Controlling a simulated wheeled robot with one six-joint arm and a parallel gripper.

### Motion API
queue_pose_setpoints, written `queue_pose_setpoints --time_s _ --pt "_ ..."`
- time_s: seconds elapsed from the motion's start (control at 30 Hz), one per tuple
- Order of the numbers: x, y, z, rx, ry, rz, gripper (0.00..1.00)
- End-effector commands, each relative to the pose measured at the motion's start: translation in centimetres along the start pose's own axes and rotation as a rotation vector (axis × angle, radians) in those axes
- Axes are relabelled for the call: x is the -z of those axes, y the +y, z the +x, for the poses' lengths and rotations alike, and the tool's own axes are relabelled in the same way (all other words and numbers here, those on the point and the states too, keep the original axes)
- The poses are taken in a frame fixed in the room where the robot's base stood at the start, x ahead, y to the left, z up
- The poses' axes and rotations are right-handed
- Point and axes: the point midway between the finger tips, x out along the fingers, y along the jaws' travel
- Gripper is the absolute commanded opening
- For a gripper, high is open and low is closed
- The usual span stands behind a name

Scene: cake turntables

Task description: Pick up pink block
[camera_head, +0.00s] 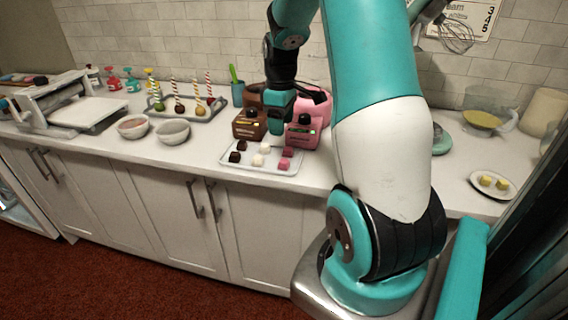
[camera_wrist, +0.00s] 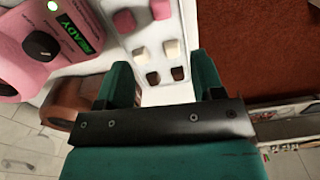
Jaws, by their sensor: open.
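Two pink blocks lie on a white tray (camera_head: 272,171), at its right end in the head view: a rear pink block (camera_head: 287,152) and a front pink block (camera_head: 284,164). In the wrist view the pink blocks are at the top, one left (camera_wrist: 125,21) and one right (camera_wrist: 160,9). My gripper (camera_head: 279,124) hangs above the back of the tray, near the two machines. In the wrist view its fingers (camera_wrist: 162,63) are spread apart with nothing held. The white and brown blocks show nearer the fingers than the pink ones.
White blocks (camera_head: 258,160) and brown blocks (camera_head: 235,157) share the tray. A pink machine (camera_head: 302,136) and a brown machine (camera_head: 247,126) stand close behind it. Bowls (camera_head: 173,131) and a cake-pop tray stand left. The counter's front edge runs just before the tray.

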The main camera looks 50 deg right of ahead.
Motion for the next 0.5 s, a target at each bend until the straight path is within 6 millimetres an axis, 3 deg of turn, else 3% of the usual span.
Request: queue_pose_setpoints --time_s 0.2,0.5 --pt "0.0 -0.1 4.5 0.005 -0.003 -0.001 0.62" --pt "-0.1 -0.2 7.0 0.003 -0.001 0.0 0.62"
